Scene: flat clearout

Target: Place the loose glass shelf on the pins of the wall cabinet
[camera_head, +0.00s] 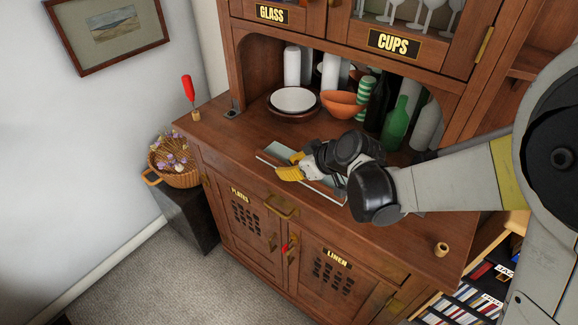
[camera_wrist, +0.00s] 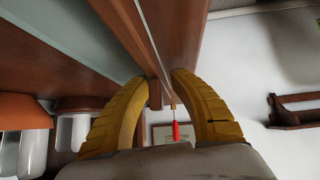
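In the wrist view, which is upside down, the pane (camera_wrist: 65,30) fills the upper left. My gripper (camera_head: 289,166) has yellow fingers. The wall cabinet (camera_head: 345,30) has doors marked GLASS and CUPS; no pins show.
On the counter (camera_head: 235,145) stand plates (camera_head: 293,101), an orange bowl (camera_head: 342,104), a green bottle (camera_head: 396,124) and a red-handled tool (camera_head: 188,88). A flower basket (camera_head: 176,170) is at the left. The counter's left end is mostly clear.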

